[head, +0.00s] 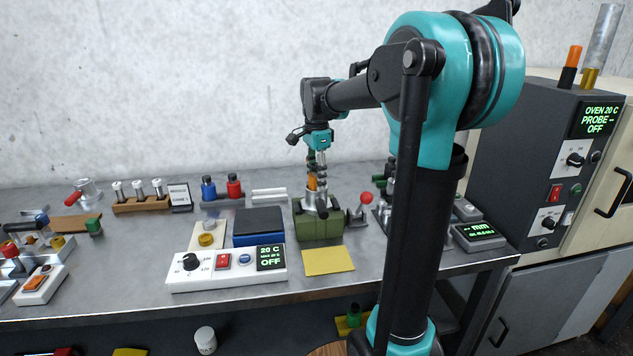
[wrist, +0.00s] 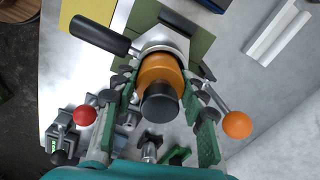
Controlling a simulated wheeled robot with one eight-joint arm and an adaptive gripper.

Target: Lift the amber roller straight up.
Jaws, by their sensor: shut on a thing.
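The amber roller (wrist: 158,68) is an orange cylinder with a black end, which faces the camera in the wrist view. In the head view the roller (head: 312,182) stands upright in a silver collar on a green fixture (head: 320,228). My gripper (wrist: 160,82) has a finger on either side of the roller and is shut on it. In the head view my gripper (head: 314,168) points down over the fixture. The roller's lower end is hidden by the collar (wrist: 165,40), so I cannot tell whether it is still seated.
A black handle (wrist: 98,35) and an orange ball knob (wrist: 237,124) stick out near the roller. A red ball lever (head: 364,198) stands right of the fixture. A white control box (head: 226,276) and a yellow pad (head: 328,261) lie in front.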

